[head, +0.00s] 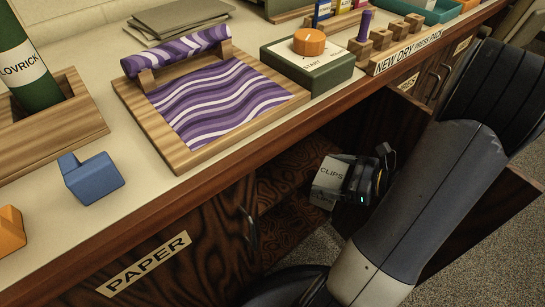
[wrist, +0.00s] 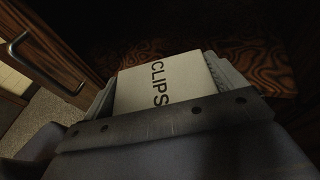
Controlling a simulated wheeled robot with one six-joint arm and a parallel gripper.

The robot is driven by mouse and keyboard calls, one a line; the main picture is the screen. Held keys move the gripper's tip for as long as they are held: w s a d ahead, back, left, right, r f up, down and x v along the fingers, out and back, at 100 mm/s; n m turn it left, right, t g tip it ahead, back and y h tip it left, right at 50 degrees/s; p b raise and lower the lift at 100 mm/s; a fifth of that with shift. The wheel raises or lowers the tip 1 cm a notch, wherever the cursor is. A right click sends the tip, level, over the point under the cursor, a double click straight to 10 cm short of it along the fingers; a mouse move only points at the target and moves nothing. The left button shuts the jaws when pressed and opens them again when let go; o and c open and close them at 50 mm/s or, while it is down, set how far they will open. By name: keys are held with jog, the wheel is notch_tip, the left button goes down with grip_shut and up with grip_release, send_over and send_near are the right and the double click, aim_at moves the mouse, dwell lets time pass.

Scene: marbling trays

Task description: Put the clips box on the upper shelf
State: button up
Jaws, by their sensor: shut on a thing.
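The clips box (head: 330,174) is a small pale box with CLIPS printed on top. In the head view it is in front of an open cupboard under the counter. In the wrist view the clips box (wrist: 160,84) lies between the two fingers, with its lettering facing the camera. My gripper (head: 352,182) is shut on it, and in the wrist view my gripper (wrist: 162,85) has a finger along each side of the box. A patterned wood shelf board (wrist: 240,65) shows beyond the box. I cannot tell which shelf it is.
An open cupboard door with a metal handle (wrist: 45,62) stands at the left in the wrist view. The PAPER cupboard door (head: 150,265) is at the lower left. The counter above holds a purple marbled tray (head: 285,99), a green START box (head: 325,75) and blocks.

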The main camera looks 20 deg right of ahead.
jog(key=b+x, duration=0.2)
jog(key=x, duration=0.4)
jog(key=r+b+x, duration=0.1)
jog(key=b+x, duration=0.1)
jog(key=x, duration=0.4)
jog(key=b+x, duration=0.2)
jog(key=x, duration=0.4)
jog(key=shift+w+a+r, duration=0.2)
jog(key=shift+w+a, duration=0.05)
jog(key=shift+w, duration=0.1)
jog(key=o, duration=0.9)
jog(key=shift+f, duration=0.1)
jog(key=shift+r, duration=0.2)
jog(key=shift+s+d+r, duration=0.15)
jog(key=shift+s+d, duration=0.1)
jog(key=p+v, duration=0.3)
jog(key=v, duration=0.8)
jog(key=shift+s+p, duration=0.1)
jog(key=shift+p, duration=0.2)
